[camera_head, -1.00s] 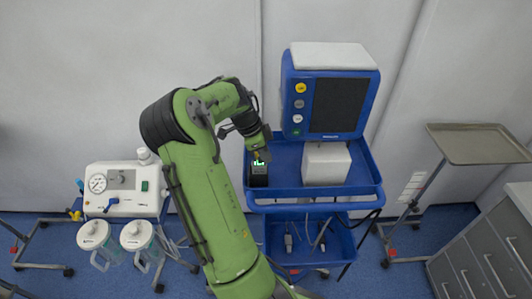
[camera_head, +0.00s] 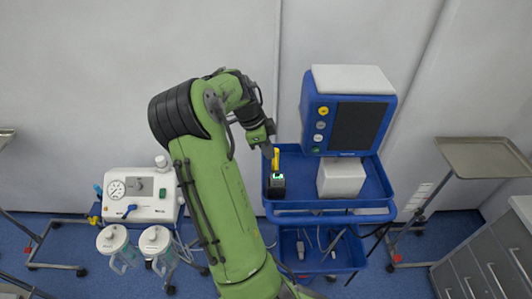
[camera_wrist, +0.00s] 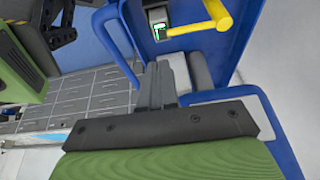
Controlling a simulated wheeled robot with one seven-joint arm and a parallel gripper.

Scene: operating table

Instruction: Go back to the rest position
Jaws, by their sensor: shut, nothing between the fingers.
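My gripper (camera_head: 268,147) is at the left end of the blue trolley (camera_head: 325,208), at the end of my green arm. In the wrist view its grey fingers (camera_wrist: 157,84) are together with nothing between them. A small black device with a lit green display (camera_head: 276,187) stands on the trolley's upper shelf, below my gripper. A yellow bent bar (camera_head: 276,158) rises above the device, close to the gripper tip. In the wrist view the bar (camera_wrist: 200,27) lies beyond the fingertips, apart from them, beside the display (camera_wrist: 157,28).
A blue monitor (camera_head: 347,112) and a white box (camera_head: 341,179) stand on the trolley. A white suction unit (camera_head: 142,195) with two jars is at the left. A metal tray stand (camera_head: 487,157) and grey drawers (camera_head: 490,255) are at the right.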

